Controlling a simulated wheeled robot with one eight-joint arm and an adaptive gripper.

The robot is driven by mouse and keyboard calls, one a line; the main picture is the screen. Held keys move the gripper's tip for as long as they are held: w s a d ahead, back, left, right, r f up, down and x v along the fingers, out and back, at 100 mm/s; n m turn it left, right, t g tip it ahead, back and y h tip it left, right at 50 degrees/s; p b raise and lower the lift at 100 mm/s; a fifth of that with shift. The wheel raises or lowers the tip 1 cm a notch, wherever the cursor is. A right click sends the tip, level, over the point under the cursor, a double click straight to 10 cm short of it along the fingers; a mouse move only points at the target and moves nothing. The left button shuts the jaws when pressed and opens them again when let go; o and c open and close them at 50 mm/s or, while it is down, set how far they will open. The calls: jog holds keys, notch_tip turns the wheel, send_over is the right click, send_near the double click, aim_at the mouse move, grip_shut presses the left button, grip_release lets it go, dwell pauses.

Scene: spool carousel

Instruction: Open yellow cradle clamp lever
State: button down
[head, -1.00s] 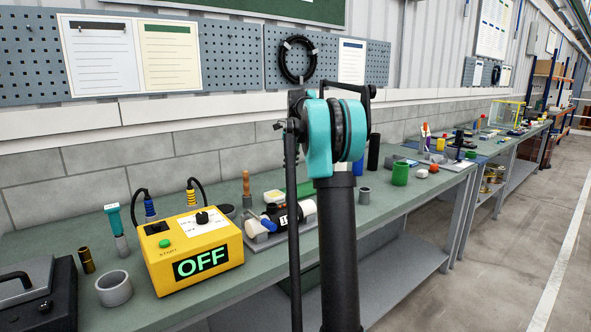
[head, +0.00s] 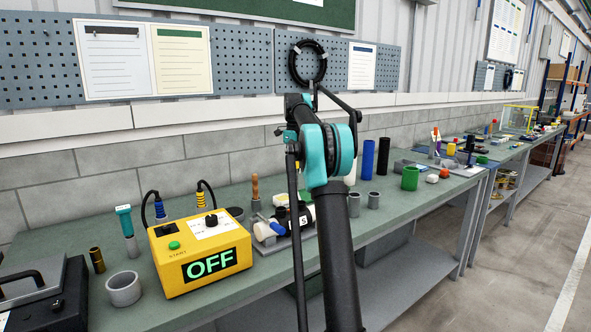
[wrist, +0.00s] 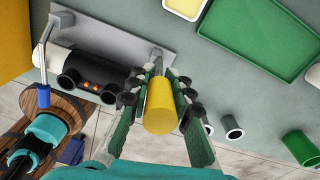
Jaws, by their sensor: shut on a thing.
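The yellow clamp lever grip (wrist: 160,110) is a yellow cylinder on a metal rod at the edge of the grey cradle plate (wrist: 175,38) in the wrist view. My gripper (wrist: 157,84) has a finger on each side of the yellow grip and is shut on it. A black cylindrical body with white ends (wrist: 100,70) lies in the cradle. A second lever with a blue grip (wrist: 43,95) stands at the cradle's other end. In the head view the cradle's body (head: 300,217) shows on the bench, while my arm hides the yellow lever and my gripper.
A yellow control box (head: 200,255) reading OFF stands left of the cradle. A green tray (wrist: 258,38) lies close by. Grey tubes (wrist: 232,127) and a green cup (wrist: 301,148) stand near my gripper. The bench (head: 390,215) has some bare room toward its front edge.

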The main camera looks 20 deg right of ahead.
jog(key=shift+f, duration=0.1)
jog(key=c, duration=1.3)
grip_release()
jog(key=shift+w+r, duration=0.2)
jog(key=shift+r, duration=3.55)
